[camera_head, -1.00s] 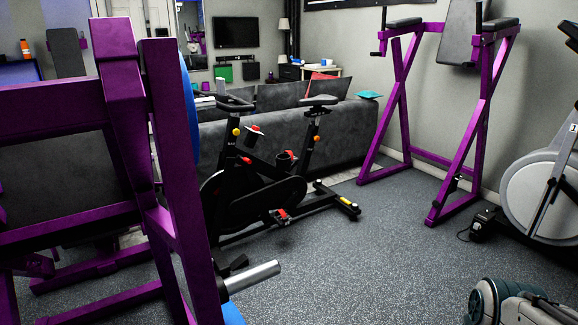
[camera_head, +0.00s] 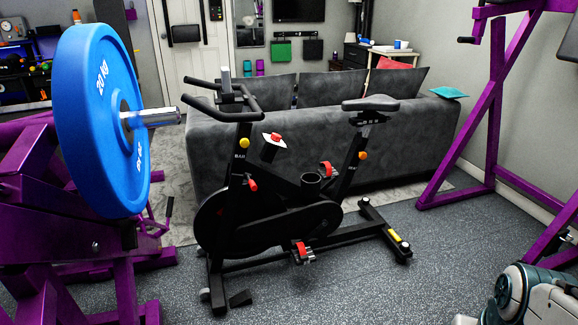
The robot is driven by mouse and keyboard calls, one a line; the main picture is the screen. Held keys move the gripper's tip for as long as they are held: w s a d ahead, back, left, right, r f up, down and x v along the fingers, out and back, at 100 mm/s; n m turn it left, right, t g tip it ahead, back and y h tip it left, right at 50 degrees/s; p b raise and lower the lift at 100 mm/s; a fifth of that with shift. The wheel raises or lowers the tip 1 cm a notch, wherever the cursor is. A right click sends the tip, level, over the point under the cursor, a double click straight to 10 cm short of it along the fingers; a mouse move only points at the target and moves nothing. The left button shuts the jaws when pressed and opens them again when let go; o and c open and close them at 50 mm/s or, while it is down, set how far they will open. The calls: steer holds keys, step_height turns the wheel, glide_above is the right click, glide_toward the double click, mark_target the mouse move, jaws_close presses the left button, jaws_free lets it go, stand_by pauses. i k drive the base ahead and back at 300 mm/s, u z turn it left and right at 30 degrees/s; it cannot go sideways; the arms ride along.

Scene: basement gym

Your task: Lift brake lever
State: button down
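A black exercise bike (camera_head: 270,215) stands upright mid-view in the head view, in front of a grey sofa. A red knob (camera_head: 276,137) on a light plate sits on the bike's frame, behind the handlebar post. A smaller red part (camera_head: 252,185) sticks out lower on the front of the frame. I cannot tell for certain which of these is the brake lever. Part of my own arm shows at the bottom right. My gripper is not in view.
A purple rack with a blue weight plate (camera_head: 95,120) on a bar stands close at left. A purple frame (camera_head: 490,130) stands at right. The grey sofa (camera_head: 400,140) blocks the space behind the bike. Speckled floor (camera_head: 350,290) is clear in front of the bike.

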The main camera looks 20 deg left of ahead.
mark_target(254, 187)
steer(key=u, duration=0.7)
steer(key=i, duration=1.65)
steer(key=u, duration=0.7)
